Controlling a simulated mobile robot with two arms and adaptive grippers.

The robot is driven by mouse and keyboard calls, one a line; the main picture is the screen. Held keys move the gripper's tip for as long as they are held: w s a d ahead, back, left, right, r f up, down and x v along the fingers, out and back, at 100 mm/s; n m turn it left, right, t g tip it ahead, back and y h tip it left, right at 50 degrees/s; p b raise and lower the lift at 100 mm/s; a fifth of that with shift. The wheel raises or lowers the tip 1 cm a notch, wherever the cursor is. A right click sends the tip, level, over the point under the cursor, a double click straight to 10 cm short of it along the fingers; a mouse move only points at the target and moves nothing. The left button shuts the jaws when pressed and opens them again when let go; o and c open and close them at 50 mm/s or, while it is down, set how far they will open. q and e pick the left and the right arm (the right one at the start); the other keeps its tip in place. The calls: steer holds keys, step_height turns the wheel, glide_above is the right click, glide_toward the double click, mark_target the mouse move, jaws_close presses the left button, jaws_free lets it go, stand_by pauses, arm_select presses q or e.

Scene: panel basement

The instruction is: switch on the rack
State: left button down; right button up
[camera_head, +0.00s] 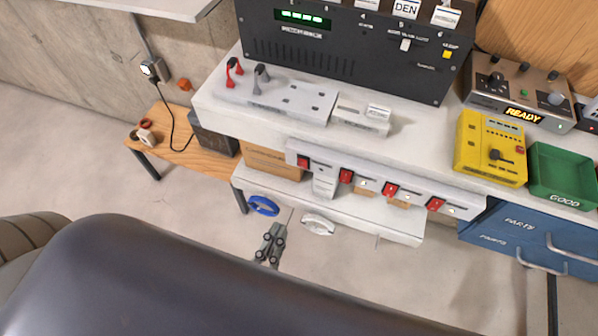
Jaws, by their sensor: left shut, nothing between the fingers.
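A black rack-like unit (345,62) with a lit green display stands at the back of the white bench. Its front has a white switch (405,44) and a yellow one (447,54) at the right. A white strip with several red switches (346,176) runs along the bench's front edge; I cannot tell their on or off positions. My left gripper (289,212) is shut and empty, in front of and below the strip, near a low white shelf. It appears apart from the strip. My right gripper is not in view.
The white bench top (210,98) holds two probes, a yellow box (490,148), a green tray (563,172) and a brown device reading READY (520,92). Blue drawers (525,235) stand at the right. A blue ring (263,206) is near the gripper. The concrete floor is open at left.

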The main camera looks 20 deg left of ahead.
arm_select(q)
steer(key=shift+a+r, duration=0.2)
steer(key=shift+r, duration=0.35)
steer(key=p, duration=0.4)
glide_toward(303, 164)
steer(key=w+r, duration=0.4)
steer(key=w, duration=0.1)
steer(key=shift+w+d+f, duration=0.15)
steer(key=shift+w+d, duration=0.35)
steer(key=shift+w, duration=0.3)
